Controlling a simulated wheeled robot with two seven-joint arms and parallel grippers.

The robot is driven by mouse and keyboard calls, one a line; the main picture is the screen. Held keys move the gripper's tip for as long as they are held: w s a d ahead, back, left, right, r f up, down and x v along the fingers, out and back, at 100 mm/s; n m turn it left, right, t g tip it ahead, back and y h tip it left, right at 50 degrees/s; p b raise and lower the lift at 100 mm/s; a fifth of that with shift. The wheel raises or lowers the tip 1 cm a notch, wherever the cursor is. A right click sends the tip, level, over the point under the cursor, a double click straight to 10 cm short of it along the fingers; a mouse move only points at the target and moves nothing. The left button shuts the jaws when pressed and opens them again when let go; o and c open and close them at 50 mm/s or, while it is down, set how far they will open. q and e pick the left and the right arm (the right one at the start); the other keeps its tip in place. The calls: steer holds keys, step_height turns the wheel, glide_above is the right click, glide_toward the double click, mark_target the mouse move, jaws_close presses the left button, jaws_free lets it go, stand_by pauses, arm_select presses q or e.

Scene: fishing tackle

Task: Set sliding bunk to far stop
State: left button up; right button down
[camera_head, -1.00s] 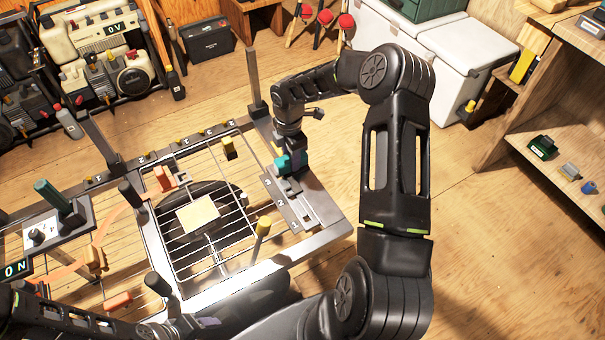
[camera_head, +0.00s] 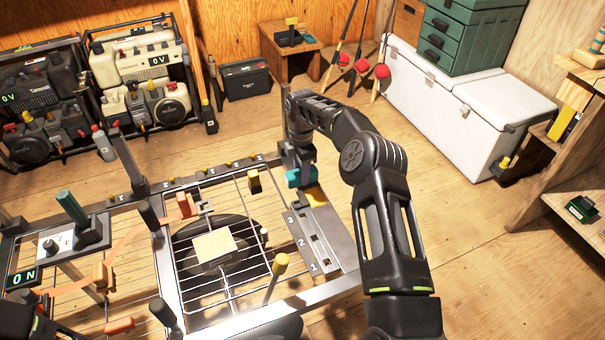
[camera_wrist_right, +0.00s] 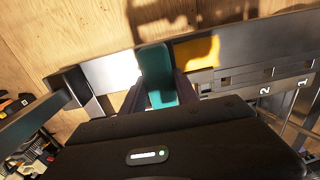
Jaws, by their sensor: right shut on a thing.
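The teal sliding bunk (camera_head: 300,179) is on the slotted metal rail (camera_head: 322,232) on the right side of the frame, beyond the number 3 mark and close to the far corner post. My right gripper (camera_head: 298,165) is shut on it from above; in the right wrist view the teal block (camera_wrist_right: 157,76) stands between the fingers. A yellow patch (camera_wrist_right: 197,50) shows on the rail beside it. Bright metal lies between the block and the post (camera_wrist_right: 76,87); I cannot tell whether the bunk touches a stop. My left gripper is out of view.
The frame's wire grid (camera_head: 222,290) holds a dark round pan with a pale square (camera_head: 214,245). A yellow-topped lever (camera_head: 281,264) stands near the rail. Upright posts rise from the frame. White coolers (camera_head: 470,100) stand behind, with open floor to the right.

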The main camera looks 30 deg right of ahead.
steer(key=c, duration=0.9)
jaws_free()
steer(key=shift+w, duration=0.2)
steer(key=shift+r, duration=0.15)
step_height(320, 180, up, 8)
steer(key=shift+d+f, duration=0.1)
steer(key=shift+f, duration=0.1)
steer(key=shift+p, duration=0.35)
